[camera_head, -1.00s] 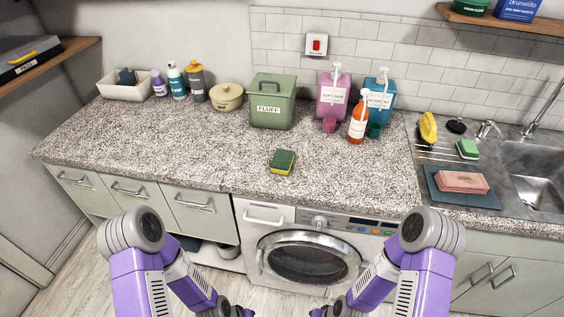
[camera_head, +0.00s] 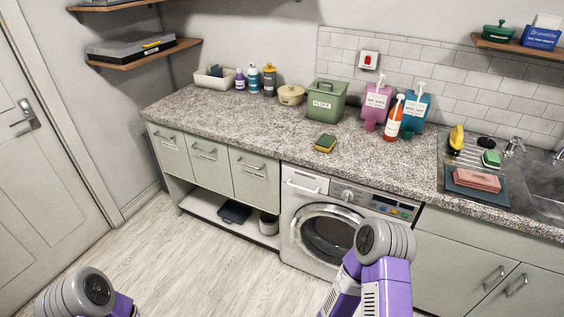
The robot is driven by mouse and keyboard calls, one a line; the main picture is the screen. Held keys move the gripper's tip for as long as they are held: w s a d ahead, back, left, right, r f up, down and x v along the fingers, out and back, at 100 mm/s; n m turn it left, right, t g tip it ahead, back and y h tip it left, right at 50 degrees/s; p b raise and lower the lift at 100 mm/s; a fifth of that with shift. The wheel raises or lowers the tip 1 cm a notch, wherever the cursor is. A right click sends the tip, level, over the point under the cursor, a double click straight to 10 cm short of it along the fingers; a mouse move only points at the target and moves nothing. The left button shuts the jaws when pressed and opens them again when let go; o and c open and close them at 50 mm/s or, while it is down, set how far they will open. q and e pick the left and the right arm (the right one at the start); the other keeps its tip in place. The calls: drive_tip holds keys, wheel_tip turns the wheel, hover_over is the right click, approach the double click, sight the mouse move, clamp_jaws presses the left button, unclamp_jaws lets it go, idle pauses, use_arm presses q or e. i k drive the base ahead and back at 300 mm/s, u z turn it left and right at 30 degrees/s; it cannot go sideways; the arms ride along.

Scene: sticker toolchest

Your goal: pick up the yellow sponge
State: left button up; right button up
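The yellow sponge (camera_head: 325,147) lies flat on the speckled counter (camera_head: 270,128), near its front edge and above the washing machine. It has a dark green scouring layer on top and yellow below. Nothing touches it. My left arm shows only at the bottom left corner and my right arm at the bottom, right of centre. Both grippers are out of the picture, and neither arm is near the sponge.
A green FLUFF bin (camera_head: 326,100) stands behind the sponge. Pump bottles, including an orange one (camera_head: 394,122), stand behind right. A green scrubber (camera_head: 491,159) and pink cloth (camera_head: 473,180) lie by the sink. The washing machine (camera_head: 330,226) is below the counter. The floor (camera_head: 185,260) at left is clear.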

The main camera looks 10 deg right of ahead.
sight(326, 142)
drive_tip(key=u, duration=0.8)
drive_tip(key=i, duration=1.35)
drive_tip(key=z, duration=0.8)
